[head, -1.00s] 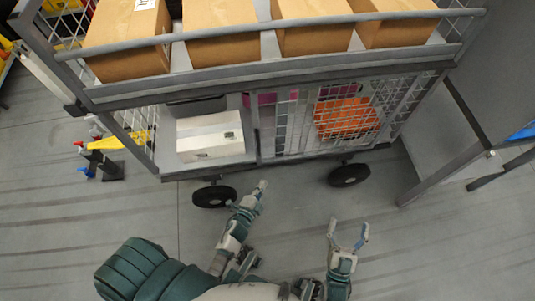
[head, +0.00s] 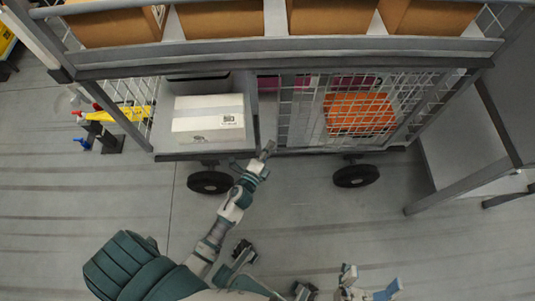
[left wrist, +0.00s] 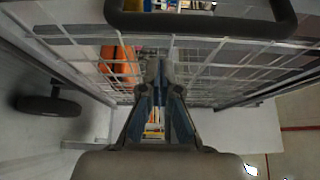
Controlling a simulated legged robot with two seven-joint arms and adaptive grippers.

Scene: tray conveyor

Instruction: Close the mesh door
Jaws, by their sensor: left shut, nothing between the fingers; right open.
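The mesh door (head: 301,115) is a pale wire grid at the right part of the cart's lower shelf. An orange bin (head: 360,113) shows behind mesh there. How far the door stands from its frame is unclear. My left gripper (head: 267,149) is shut and empty at the lower shelf's front edge, near the door's lower left corner; I cannot tell if it touches. In the left wrist view, wire mesh (left wrist: 230,68) spreads beyond the shut fingers (left wrist: 160,75). My right gripper (head: 370,285) is open and empty, low in the head view, away from the cart.
A white box (head: 208,119) sits in the uncovered left part of the lower shelf. Cardboard boxes (head: 220,19) line the upper shelf. The cart stands on black wheels (head: 210,182). A grey frame (head: 460,190) stands at the right. The floor before the cart is clear.

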